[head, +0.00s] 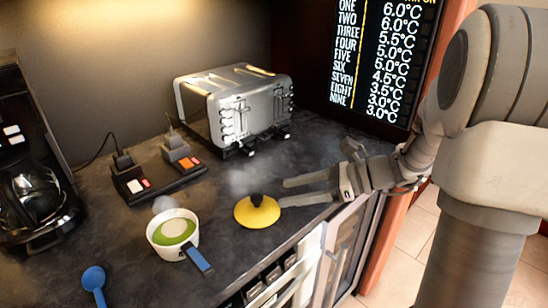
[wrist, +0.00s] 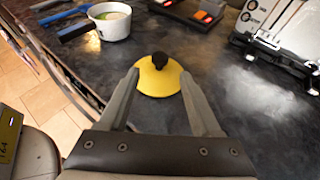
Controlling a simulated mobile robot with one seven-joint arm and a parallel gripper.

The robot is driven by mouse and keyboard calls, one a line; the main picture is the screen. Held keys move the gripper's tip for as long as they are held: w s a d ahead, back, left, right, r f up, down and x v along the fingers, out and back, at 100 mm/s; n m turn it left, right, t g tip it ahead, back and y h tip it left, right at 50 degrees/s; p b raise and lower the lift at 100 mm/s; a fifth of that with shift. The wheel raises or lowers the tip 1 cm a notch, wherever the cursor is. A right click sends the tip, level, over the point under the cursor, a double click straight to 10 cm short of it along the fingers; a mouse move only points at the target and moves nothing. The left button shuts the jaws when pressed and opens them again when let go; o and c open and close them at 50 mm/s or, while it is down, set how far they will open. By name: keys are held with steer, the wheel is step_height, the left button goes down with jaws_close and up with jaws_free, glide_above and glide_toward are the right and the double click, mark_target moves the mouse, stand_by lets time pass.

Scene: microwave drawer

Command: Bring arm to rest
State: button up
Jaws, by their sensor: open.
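My gripper (head: 308,190) is at the end of my arm, which reaches in from the right over the dark counter. Its two fingers are spread apart with nothing between them. In the wrist view my gripper (wrist: 160,97) points toward a yellow lid (wrist: 157,77) with a black knob. The lid (head: 257,212) lies flat on the counter, just left of the fingertips in the head view. I cannot tell whether a fingertip touches its edge.
A white pot (head: 162,247) with green contents and a blue handle stands left of the lid. A toaster (head: 240,105), a power strip (head: 160,180), a coffee maker (head: 35,190) and a blue spoon (head: 94,278) are on the counter (head: 320,150). Cabinet fronts (head: 345,245) drop below its front edge.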

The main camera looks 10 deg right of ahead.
steer(key=s+a+r+n+g+h+p, duration=0.3)
steer(key=s+r+n+h+p, duration=0.3)
steer(key=s+n, duration=0.45)
steer(key=s+d+r+n+t+h+p, duration=0.3)
steer(key=s+r+n+h+p, duration=0.2)
steer(key=r+n, duration=0.5)
steer(key=shift+s+d+n+t+h, duration=0.4)
steer(key=shift+s+h, duration=0.3)
steer(key=shift+s, duration=0.4)
steer(key=shift+s+d+r+n, duration=0.1)
steer(key=shift+d+r+n, duration=0.05)
steer(key=shift+r+n, duration=0.2)
steer(key=shift+c, duration=1.2)
